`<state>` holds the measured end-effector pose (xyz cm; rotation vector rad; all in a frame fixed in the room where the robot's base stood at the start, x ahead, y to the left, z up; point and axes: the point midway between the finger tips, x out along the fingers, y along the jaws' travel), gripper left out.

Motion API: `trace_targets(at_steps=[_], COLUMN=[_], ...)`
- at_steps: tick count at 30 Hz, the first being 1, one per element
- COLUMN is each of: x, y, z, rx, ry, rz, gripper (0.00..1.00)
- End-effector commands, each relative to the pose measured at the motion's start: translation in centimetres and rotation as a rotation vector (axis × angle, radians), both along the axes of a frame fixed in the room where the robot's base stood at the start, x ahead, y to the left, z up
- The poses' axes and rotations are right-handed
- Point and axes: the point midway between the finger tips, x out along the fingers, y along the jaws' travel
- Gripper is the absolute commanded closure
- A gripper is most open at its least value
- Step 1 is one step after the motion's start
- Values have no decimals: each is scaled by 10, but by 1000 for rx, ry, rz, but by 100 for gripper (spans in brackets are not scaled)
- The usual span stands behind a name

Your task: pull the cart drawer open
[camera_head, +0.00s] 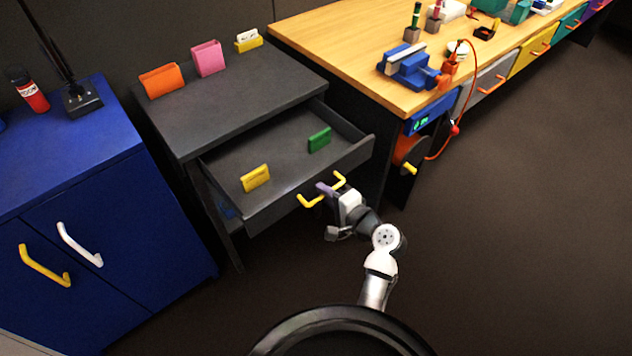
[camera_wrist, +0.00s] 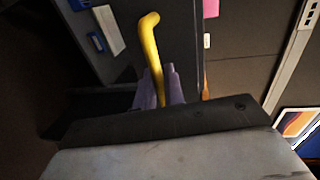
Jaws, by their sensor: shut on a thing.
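The dark grey cart (camera_head: 235,90) stands between the blue cabinet and the wooden bench. Its drawer (camera_head: 290,190) is pulled out toward me and its inside shows from above. A yellow block (camera_head: 255,178) and a green block (camera_head: 319,139) are in the drawer. The drawer's yellow handle (camera_head: 310,201) is on its front, and it also shows in the wrist view (camera_wrist: 149,45). My gripper (camera_head: 328,188) is at the middle of the handle, with its purple fingers shut on it. The fingers hide the middle part of the handle.
A blue cabinet (camera_head: 85,170) with white and yellow handles is at the left. A wooden bench (camera_head: 350,45) with tools and coloured drawers is at the right. Orange (camera_head: 161,81) and pink (camera_head: 207,58) holders stand on the cart top. The floor (camera_head: 520,230) at the right is clear.

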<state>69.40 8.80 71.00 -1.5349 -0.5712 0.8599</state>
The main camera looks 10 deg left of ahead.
Motion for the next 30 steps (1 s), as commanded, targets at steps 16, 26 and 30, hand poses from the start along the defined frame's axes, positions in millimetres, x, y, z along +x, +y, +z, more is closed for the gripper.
trace_targets(at_steps=[16,26,30], x=[-4,-4,-7], y=[-7,-6,-10], z=[0,0,0], rx=[-1,0,0], ry=[-1,0,0], rz=[-1,-1,-1], gripper=[87,71,71])
